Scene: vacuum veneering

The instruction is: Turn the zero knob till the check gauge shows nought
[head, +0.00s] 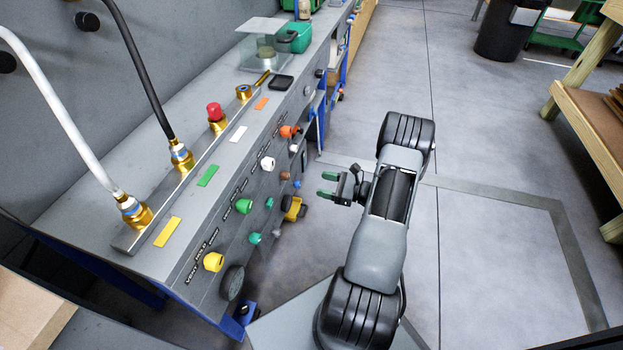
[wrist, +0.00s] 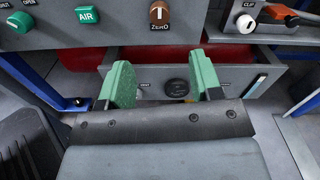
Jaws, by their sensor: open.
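The brown zero knob (wrist: 159,13) shows at the top of the wrist view, with a pale mark on its face and the label ZERO below it. In the head view a small brown knob (head: 285,176) on the bench's front panel looks like the same one. My gripper (head: 327,185) is open and empty, in front of the panel and apart from it. In the wrist view its green fingers (wrist: 163,82) stand wide apart, below the zero knob in the picture. I cannot make out the check gauge or its reading in either view.
A green AIR knob (wrist: 86,14) is left of the zero knob, and an orange knob (wrist: 277,12) by a CLIP label is to the right. A black round fitting (wrist: 178,88) shows between the fingers. The floor (head: 480,240) right of my arm is clear; a wooden table (head: 590,115) stands beyond.

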